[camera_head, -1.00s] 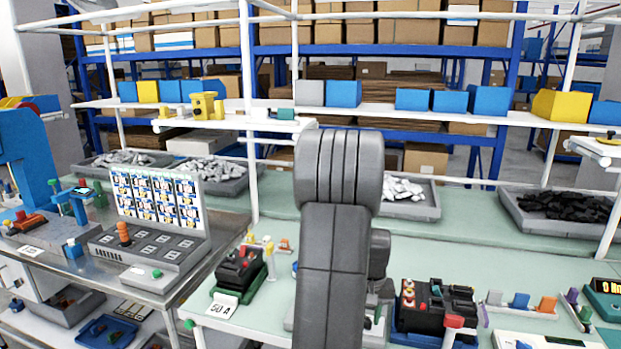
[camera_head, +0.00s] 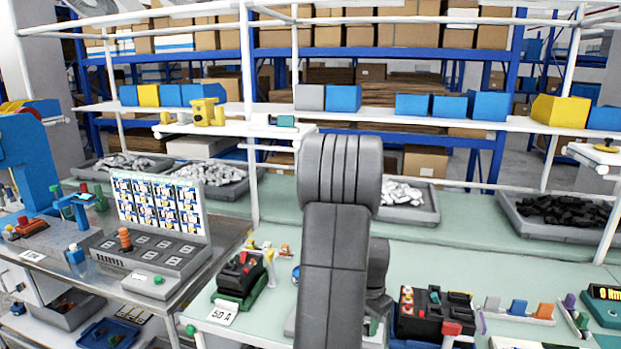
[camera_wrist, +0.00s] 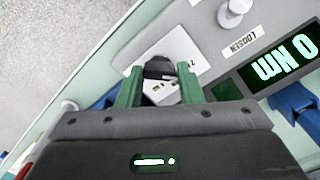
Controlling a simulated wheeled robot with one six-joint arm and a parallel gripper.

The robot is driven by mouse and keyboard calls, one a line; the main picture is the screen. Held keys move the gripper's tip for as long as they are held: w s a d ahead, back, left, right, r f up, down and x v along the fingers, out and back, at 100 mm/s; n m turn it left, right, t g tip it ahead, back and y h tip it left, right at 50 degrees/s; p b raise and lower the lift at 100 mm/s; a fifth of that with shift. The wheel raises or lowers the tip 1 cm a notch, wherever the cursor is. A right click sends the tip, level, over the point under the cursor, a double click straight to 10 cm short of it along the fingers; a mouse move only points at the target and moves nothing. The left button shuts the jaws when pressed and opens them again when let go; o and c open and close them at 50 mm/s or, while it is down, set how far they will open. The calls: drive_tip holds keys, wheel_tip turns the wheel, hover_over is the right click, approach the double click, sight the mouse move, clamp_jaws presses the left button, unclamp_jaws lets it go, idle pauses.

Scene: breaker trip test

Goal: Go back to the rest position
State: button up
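My arm rises in the middle of the head view and hides my gripper there. In the wrist view my gripper (camera_wrist: 160,88) shows two green fingers standing apart. A dark part and a white part show in the gap between them, over a pale panel (camera_wrist: 180,48); I see no clear contact with either finger. No marked rest position shows.
A torque display reading 0 Nm (camera_wrist: 287,60) and a blue part (camera_wrist: 295,105) lie right of the fingers. Breakers on the bench (camera_head: 240,275) (camera_head: 434,312) flank my arm. A control console (camera_head: 155,255) stands left. Shelves with bins (camera_head: 343,98) stand behind.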

drive_tip(key=shift+m, duration=0.9)
drive_tip(key=shift+s+p, duration=0.15)
drive_tip(key=shift+p, duration=0.15)
